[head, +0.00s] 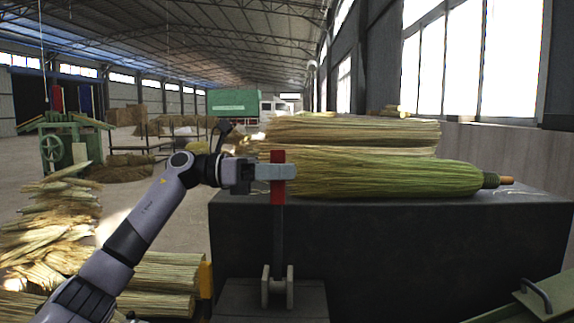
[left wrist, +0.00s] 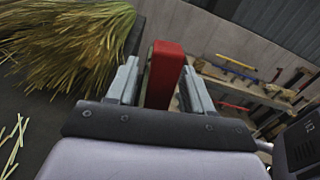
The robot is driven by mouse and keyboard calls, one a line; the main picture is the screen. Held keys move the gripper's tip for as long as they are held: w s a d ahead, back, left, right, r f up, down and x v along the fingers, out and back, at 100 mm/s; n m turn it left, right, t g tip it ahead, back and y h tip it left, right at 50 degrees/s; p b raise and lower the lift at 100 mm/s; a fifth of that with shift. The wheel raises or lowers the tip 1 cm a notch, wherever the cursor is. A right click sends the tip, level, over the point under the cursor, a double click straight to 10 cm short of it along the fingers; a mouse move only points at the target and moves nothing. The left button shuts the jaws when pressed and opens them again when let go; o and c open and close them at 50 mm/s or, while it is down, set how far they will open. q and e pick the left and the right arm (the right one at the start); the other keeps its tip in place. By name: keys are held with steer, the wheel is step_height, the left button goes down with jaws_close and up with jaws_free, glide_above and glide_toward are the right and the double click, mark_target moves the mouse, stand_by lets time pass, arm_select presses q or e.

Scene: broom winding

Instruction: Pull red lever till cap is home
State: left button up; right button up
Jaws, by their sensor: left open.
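The red lever (head: 277,177) stands upright on a dark arm in a pivot bracket (head: 278,287) in front of the dark bench. My left gripper (head: 278,172) is at the lever's red handle. In the left wrist view the red handle (left wrist: 164,75) stands between the two open fingers (left wrist: 160,85), with a gap visible on at least one side. A bundle of green broom straw (head: 385,176) lies on the bench behind the lever, with a dark collar and wooden handle end (head: 499,181) at its right. I cannot make out which part is the cap. My right gripper is not in view.
The dark bench (head: 400,240) fills the right front. More straw (head: 350,135) is stacked behind. Straw piles (head: 50,230) lie on the floor at left. A green metal part with a handle (head: 533,297) is at lower right. A tool shelf (left wrist: 240,90) shows in the wrist view.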

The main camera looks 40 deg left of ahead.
arm_select(q)
steer(key=shift+w+d, duration=0.4)
jaws_close()
steer(key=shift+s, duration=0.1)
